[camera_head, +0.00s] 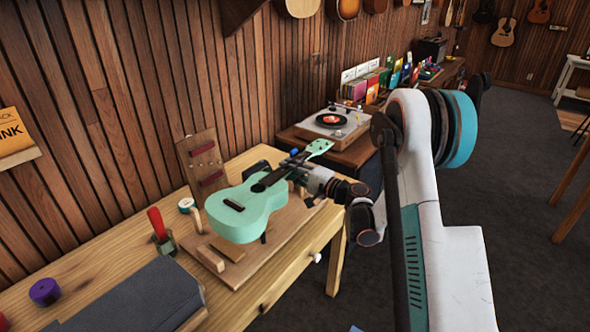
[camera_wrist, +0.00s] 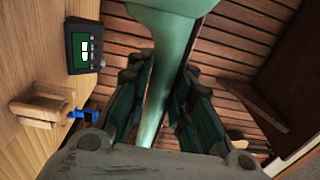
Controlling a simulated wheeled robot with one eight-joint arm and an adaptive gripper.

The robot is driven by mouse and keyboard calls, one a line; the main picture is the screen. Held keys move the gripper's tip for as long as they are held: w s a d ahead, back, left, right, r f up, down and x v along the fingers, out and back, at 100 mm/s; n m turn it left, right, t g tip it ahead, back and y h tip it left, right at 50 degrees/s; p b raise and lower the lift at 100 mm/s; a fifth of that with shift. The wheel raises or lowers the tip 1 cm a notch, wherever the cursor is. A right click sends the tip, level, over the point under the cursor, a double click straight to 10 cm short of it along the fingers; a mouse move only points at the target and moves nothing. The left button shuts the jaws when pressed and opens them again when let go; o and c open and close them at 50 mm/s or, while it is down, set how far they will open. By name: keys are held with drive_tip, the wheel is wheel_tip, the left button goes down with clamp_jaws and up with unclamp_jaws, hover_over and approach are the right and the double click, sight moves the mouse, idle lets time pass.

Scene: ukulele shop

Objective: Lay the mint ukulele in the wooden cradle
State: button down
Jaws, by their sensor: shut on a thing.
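The mint ukulele (camera_head: 243,212) has its soundhole side up, its body toward the front left and its headstock toward the back right. My gripper (camera_head: 290,178) is shut on its neck. In the wrist view, the mint neck (camera_wrist: 160,90) runs between the fingers (camera_wrist: 160,72). The wooden cradle (camera_head: 262,252), a board with short posts and an upright back panel, lies beneath the ukulele on the bench. The body appears raised over the board; whether it touches a support is unclear. The ukulele hides part of the cradle.
A red-handled tool (camera_head: 157,225), a dark grey case (camera_head: 135,303) and a purple roll (camera_head: 44,291) sit on the bench (camera_head: 95,256). In the wrist view, a blue clamp (camera_wrist: 82,114) and dark device (camera_wrist: 84,45) lie left. A record player (camera_head: 335,121) stands behind.

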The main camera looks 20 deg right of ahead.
drive_tip(key=w+a+f, duration=0.2)
drive_tip(key=w, duration=0.1)
drive_tip(key=shift+w+a+f, duration=0.1)
drive_tip(key=shift+w+a, duration=0.2)
idle(0.5)
drive_tip(key=shift+w+a+f+b, duration=0.15)
drive_tip(key=shift+w+f+b, duration=0.05)
drive_tip(key=shift+f+b, duration=1.15)
drive_tip(key=shift+w+a+f+b, duration=0.1)
drive_tip(key=shift+w+f+b, duration=0.05)
drive_tip(key=shift+f+b, duration=1.15)
drive_tip(key=shift+f, duration=0.3)
drive_tip(key=shift+f+b, duration=1.4)
drive_tip(key=shift+f, duration=0.85)
drive_tip(key=c, duration=1.3)
unclamp_jaws()
drive_tip(key=shift+c, duration=0.2)
